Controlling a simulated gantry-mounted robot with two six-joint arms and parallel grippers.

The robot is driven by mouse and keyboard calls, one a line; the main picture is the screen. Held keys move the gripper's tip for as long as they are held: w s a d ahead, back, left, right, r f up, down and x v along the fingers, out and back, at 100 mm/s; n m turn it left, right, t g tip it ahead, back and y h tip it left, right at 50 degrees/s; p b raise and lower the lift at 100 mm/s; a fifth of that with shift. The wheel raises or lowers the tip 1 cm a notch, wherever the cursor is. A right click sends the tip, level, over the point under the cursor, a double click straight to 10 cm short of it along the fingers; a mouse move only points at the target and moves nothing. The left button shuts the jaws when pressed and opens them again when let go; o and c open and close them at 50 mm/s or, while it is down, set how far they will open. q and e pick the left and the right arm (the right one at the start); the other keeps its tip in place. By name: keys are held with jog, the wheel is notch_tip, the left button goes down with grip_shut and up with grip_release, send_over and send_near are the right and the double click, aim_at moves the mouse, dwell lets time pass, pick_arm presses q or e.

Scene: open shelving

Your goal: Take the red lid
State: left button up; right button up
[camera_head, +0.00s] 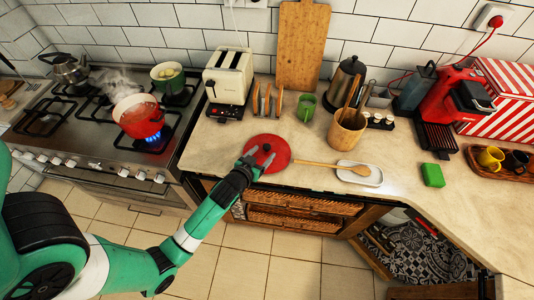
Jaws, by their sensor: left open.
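The red lid (270,146) lies flat on the countertop near its front edge, with a dark knob in its middle. My left gripper (259,160) reaches in from the lower left and is open. Its fingertips are over the near left part of the lid, close to the knob; I cannot tell whether they touch it. The gripper hides a small part of the lid's near left rim. My right gripper is not in view.
A wooden spoon (312,164) lies just right of the lid, its end on a white spoon rest (362,180). A toast rack (265,106) and a green mug (306,106) stand behind. A steaming red pot (143,124) sits over a lit burner at left.

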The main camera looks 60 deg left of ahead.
aim_at(265, 150)
pick_arm(q)
jog(key=x, duration=0.2)
jog(key=b+x, duration=0.1)
jog(key=x, duration=0.1)
jog(key=shift+s+a+f+b, duration=0.1)
jog(key=shift+a+f+b, duration=0.15)
jog(key=shift+a+b, duration=0.1)
jog(key=shift+w+a, duration=0.2)
jog(key=shift+w, duration=0.1)
grip_shut()
